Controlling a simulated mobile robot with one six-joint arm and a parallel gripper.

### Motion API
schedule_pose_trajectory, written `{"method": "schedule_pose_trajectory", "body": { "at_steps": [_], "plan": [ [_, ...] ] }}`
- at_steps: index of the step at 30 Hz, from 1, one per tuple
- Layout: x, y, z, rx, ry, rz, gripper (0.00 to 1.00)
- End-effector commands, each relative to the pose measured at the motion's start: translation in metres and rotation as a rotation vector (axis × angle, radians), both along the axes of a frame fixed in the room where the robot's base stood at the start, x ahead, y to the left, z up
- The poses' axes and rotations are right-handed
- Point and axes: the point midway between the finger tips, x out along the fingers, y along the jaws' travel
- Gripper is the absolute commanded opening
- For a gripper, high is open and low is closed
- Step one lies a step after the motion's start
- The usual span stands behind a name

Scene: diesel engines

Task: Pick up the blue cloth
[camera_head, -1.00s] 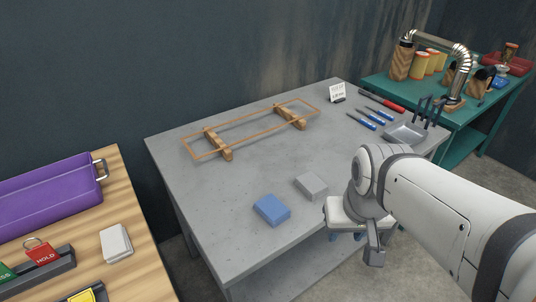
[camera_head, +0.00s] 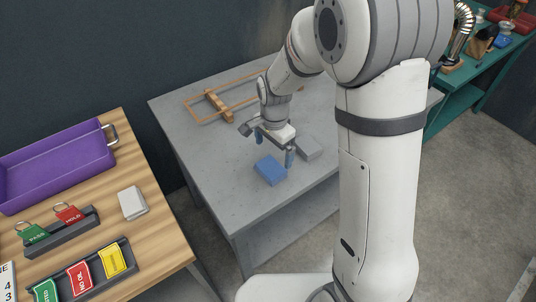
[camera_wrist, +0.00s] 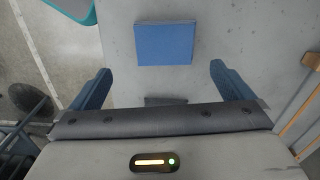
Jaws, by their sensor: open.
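The blue cloth (camera_head: 270,170) is a folded, flat block lying on the grey table (camera_head: 205,165) near its front edge. In the wrist view the blue cloth (camera_wrist: 164,44) lies ahead of the fingers, roughly midway between them sideways. My gripper (camera_head: 272,150) is above the table, just behind and over the cloth, with its fingers apart and nothing between them. In the wrist view my gripper (camera_wrist: 160,82) is open, one blue finger at each side. The cloth appears untouched.
A grey folded block (camera_head: 309,147) lies close to the right of the cloth. A wooden table at left holds a purple tray (camera_head: 55,165), a white pad (camera_head: 132,203) and coloured tags (camera_head: 80,277).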

Motion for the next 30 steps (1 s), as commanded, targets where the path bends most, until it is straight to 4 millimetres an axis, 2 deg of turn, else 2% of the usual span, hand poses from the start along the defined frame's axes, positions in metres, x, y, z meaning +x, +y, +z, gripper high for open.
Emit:
{"method": "schedule_pose_trajectory", "body": {
  "at_steps": [6,14,21,25,30],
  "plan": [
    [0.006,0.01,-0.019,-0.004,0.015,-0.056,1.0],
    [0.006,0.009,-0.045,-0.004,0.015,-0.057,1.0],
    [0.005,0.007,-0.078,-0.005,0.015,-0.057,1.0],
    [0.006,0.007,-0.087,-0.004,0.013,-0.057,1.0],
    [0.006,0.007,-0.089,-0.003,0.012,-0.057,1.0]
  ]
}}
